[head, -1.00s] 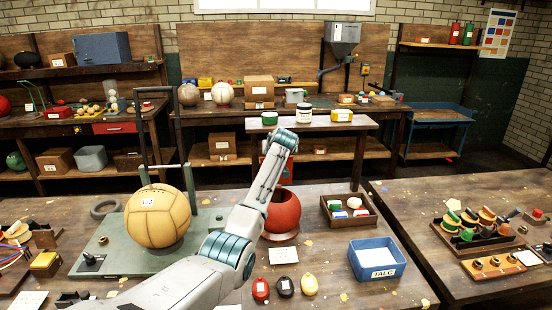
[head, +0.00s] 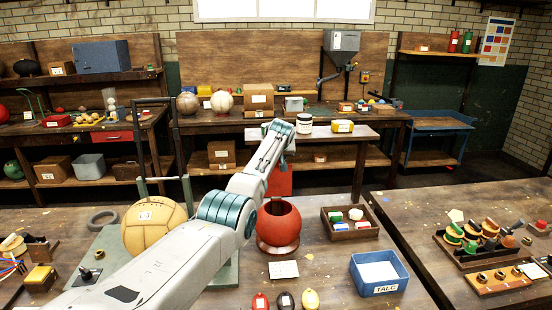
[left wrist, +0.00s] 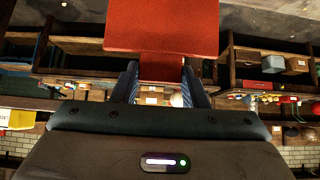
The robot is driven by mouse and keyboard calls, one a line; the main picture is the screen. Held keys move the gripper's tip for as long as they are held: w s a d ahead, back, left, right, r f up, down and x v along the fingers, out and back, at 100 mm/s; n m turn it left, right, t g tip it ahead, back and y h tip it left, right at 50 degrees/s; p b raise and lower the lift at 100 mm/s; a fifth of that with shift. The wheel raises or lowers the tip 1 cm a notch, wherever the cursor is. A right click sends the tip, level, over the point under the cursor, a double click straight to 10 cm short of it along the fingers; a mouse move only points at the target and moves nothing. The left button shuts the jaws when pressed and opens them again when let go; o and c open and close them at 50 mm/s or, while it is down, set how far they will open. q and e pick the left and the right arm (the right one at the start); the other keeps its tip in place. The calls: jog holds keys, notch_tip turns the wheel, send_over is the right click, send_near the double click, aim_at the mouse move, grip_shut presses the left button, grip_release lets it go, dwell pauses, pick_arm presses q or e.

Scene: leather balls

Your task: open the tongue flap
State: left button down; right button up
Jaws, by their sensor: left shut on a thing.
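The red ball (head: 279,228) sits on a ring stand on the near bench, with a dark opening at its top. A red flap (head: 280,182) stands up behind the opening in the head view. In the left wrist view the flap (left wrist: 160,35) is a broad orange-red panel with a narrower part between my fingers. My left gripper (left wrist: 160,88) is shut on it. In the head view my left arm reaches over the bench, and its wrist hides the top of the flap and the fingers. My right gripper is in neither view.
A tan ball (head: 152,226) sits on a green stand at left, partly behind my arm. A blue talc bin (head: 379,287) and a wooden tray (head: 350,232) stand to the right. A white card (head: 284,269) and small coloured pieces lie in front of the red ball.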

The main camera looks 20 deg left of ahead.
pick_arm(q)
jog(key=shift+r, duration=0.3)
jog(key=c, duration=0.8)
grip_release()
jog(key=shift+c, duration=0.2)
jog(key=shift+f, duration=0.15)
jog(key=shift+s+d, duration=0.1)
jog(key=b+v, duration=0.4)
jog(key=v, duration=0.7)
